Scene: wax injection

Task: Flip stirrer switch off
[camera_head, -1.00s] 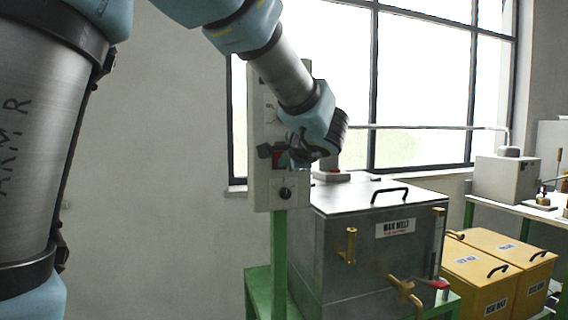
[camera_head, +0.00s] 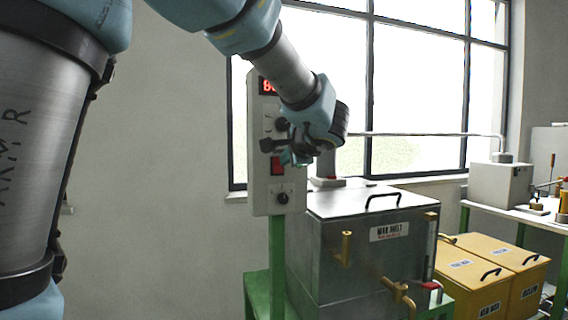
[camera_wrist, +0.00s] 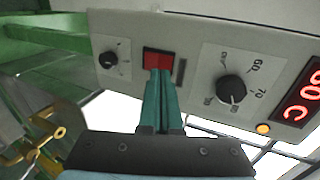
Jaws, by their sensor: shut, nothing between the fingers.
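The control panel (camera_head: 262,195) is a pale upright box on a green post. A red rocker switch (camera_head: 278,166) sits in its middle, between a small black knob (camera_head: 283,198) below and a larger dial above. In the wrist view the red switch (camera_wrist: 158,60) is at the tips of my gripper (camera_wrist: 162,74). My gripper's teal fingers are shut together, with nothing between them, and overlap the switch's edge. Contact cannot be told. In the head view my gripper (camera_head: 287,158) is just above and right of the switch. The switch's on or off position is unclear.
The temperature dial (camera_wrist: 231,89) and red digital display (camera_wrist: 306,100) are beside the switch. A metal wax melt tank (camera_head: 335,235) with a handled lid and brass valves stands right of the panel. Yellow boxes (camera_head: 475,285) and a side table are farther right.

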